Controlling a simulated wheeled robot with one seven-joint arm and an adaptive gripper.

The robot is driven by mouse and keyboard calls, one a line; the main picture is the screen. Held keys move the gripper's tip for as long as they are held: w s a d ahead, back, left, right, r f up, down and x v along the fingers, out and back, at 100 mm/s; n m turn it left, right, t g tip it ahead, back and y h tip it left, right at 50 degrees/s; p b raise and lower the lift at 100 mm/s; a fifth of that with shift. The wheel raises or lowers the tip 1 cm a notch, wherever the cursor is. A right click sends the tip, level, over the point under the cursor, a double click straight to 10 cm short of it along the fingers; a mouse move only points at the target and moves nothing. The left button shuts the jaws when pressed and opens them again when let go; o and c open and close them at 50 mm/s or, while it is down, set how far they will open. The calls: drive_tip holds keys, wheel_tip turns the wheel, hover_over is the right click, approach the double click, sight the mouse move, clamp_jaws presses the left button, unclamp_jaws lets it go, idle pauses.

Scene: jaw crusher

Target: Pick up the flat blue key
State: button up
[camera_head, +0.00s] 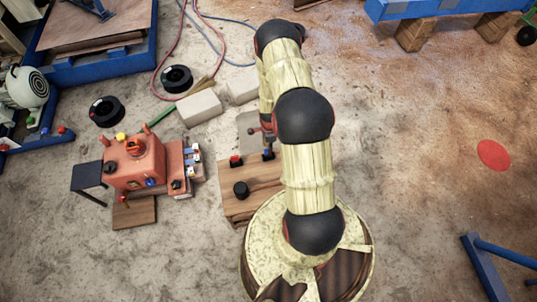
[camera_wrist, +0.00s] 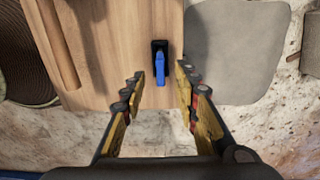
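The flat blue key (camera_wrist: 161,67) is in the wrist view, at the edge of a wooden board (camera_wrist: 110,45). Its top end sits at a small black block or holder. My gripper (camera_wrist: 160,80) is open, with one finger on each side of the key's lower end in the picture. The fingers look apart from the key; the height between them is hard to tell. In the head view, a small dark and blue thing (camera_head: 268,154) on the board (camera_head: 240,205) lies beside my gripper (camera_head: 268,138), which is small and partly hidden by my arm.
A red-capped block (camera_head: 235,160) and a black knob (camera_head: 241,189) stand on the same board. A grey flat pad (camera_wrist: 235,45) lies right of the board in the wrist view. An orange machine (camera_head: 135,160) stands left. Pale bricks (camera_head: 199,107) lie behind. Floor at right is mostly clear.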

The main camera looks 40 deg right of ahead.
wheel_tip(320, 180, down, 4)
drive_tip(key=shift+w+r+b, duration=0.1)
drive_tip(key=shift+b, duration=0.65)
drive_tip(key=shift+c, duration=1.4)
drive_tip(key=shift+a, duration=0.1)
clamp_jaws()
